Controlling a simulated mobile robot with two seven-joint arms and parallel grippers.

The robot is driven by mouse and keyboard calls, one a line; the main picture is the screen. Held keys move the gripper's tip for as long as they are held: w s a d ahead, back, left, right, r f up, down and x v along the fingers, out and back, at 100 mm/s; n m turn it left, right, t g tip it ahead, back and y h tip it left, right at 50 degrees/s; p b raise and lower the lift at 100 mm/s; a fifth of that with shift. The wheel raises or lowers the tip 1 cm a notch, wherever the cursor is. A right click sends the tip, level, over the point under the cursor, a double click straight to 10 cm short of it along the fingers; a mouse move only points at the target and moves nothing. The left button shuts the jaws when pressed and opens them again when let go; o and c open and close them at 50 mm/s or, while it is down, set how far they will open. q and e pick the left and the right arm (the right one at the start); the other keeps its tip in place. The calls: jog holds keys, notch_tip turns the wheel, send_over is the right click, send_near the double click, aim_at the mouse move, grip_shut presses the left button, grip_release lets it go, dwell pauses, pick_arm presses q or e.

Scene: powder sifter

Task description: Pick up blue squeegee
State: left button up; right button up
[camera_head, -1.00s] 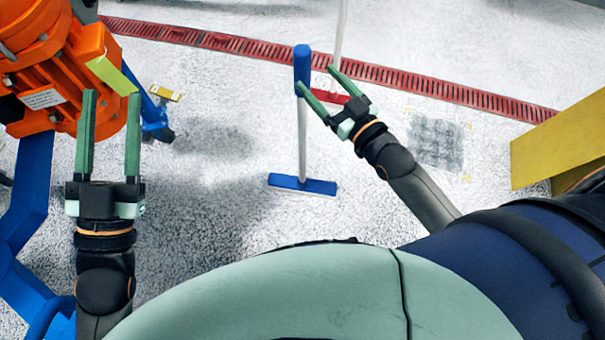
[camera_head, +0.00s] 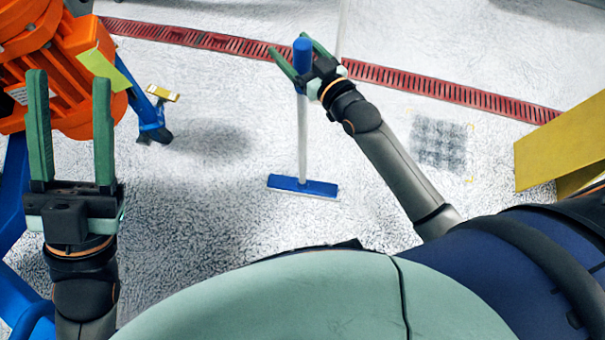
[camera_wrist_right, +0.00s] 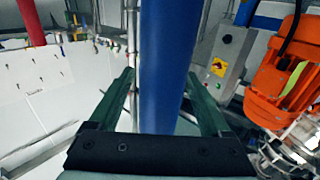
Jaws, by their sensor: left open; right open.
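The blue squeegee stands upright on the floor, with a blue handle grip (camera_head: 302,54), a pale pole and a flat blue head (camera_head: 303,186) at the bottom. My right gripper (camera_head: 287,50) is open at the top of the handle, with its fingers on either side of the blue grip. In the right wrist view the blue handle (camera_wrist_right: 165,65) runs between the two open fingers, close to the palm. Whether a finger touches it I cannot tell. My left gripper (camera_head: 70,125) is open and empty at the left, far from the squeegee.
An orange machine (camera_head: 70,75) on blue legs stands at the left, near my left gripper. A red floor grate (camera_head: 440,88) crosses behind the squeegee. A yellow block (camera_head: 565,145) is at the right. The floor around the squeegee head is clear.

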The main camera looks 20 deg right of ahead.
grip_shut()
dwell(0.7)
dwell(0.6)
jog(key=shift+r, duration=0.25)
